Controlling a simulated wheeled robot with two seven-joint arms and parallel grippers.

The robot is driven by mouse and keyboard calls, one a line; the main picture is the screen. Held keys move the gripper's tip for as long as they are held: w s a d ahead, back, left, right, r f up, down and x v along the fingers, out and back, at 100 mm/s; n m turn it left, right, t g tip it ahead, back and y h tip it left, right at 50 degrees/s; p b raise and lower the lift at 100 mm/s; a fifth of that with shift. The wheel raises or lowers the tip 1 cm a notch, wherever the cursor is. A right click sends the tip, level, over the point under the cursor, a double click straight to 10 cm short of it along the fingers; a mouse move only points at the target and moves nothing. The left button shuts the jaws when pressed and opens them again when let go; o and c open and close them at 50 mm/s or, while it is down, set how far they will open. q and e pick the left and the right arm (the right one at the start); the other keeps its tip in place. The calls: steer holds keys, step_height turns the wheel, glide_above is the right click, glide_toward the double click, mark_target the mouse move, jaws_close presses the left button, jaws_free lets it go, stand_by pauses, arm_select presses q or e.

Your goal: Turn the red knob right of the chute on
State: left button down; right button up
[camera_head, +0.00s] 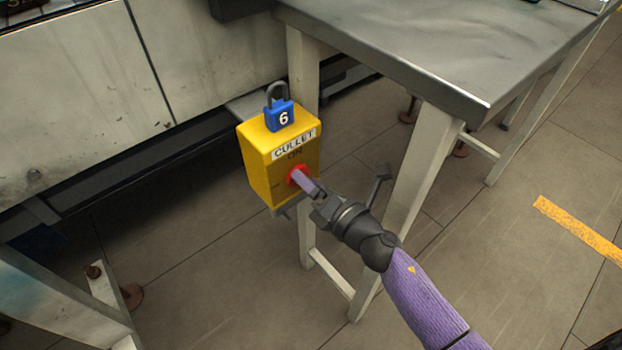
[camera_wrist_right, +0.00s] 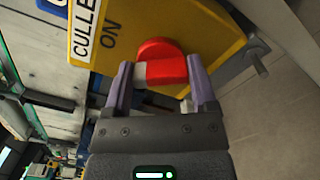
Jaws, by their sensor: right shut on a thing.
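The red knob (camera_head: 297,175) is on the front of a yellow box (camera_head: 258,165) labelled "CULLET" with "ON" below the label. In the right wrist view the red knob (camera_wrist_right: 163,63) sits between the two purple fingers of my right gripper (camera_wrist_right: 162,88), which is shut on it. In the head view my right gripper (camera_head: 308,184) reaches the knob from the lower right and covers part of it. A blue padlock (camera_head: 280,115) marked 6 stands on top of the box. My left gripper is not in view. The chute cannot be made out for sure.
A grey metal table (camera_head: 400,50) with pale legs stands behind and right of the box. A pale, stained machine panel (camera_head: 80,90) is at the left. The tiled floor (camera_head: 470,240) at the right is open, with a yellow stripe (camera_head: 580,228).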

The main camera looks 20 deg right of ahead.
steer(key=m+p, duration=0.2)
steer(key=m, duration=0.5)
steer(key=shift+d+f, duration=0.1)
steer(key=shift+f, duration=0.05)
stand_by(0.5)
steer(key=o, duration=1)
steer(key=shift+o, duration=0.8)
